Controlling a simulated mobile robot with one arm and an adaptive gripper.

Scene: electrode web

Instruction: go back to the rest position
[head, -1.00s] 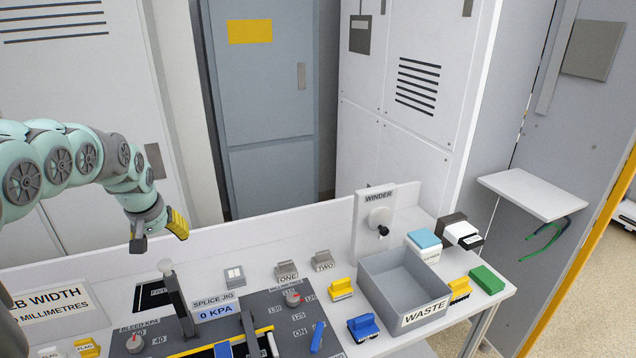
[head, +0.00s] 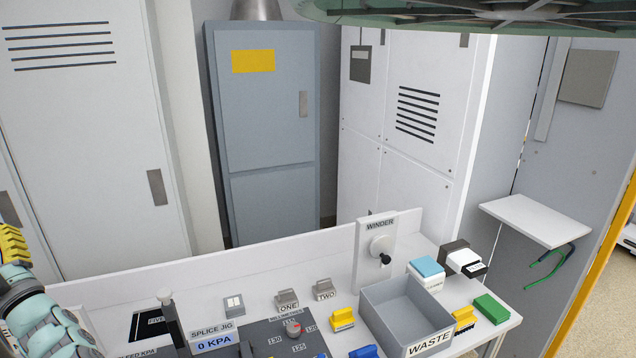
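My gripper (head: 14,246) shows only in part at the left edge of the head view, with its yellow finger pads turned up. It is beside the left end of the bench, clear of the splice jig (head: 268,337). The frame edge cuts it off, so I cannot tell whether its fingers are open or shut. Nothing shows held in the part that I see. My teal arm is folded in the lower left corner.
The bench carries a grey waste bin (head: 407,309), a winder (head: 379,250), yellow blocks (head: 342,319), a green block (head: 490,308) and a blue-topped block (head: 427,268). White and grey cabinets (head: 262,130) stand behind. A small shelf (head: 535,220) juts out at the right. The air above the bench's middle is clear.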

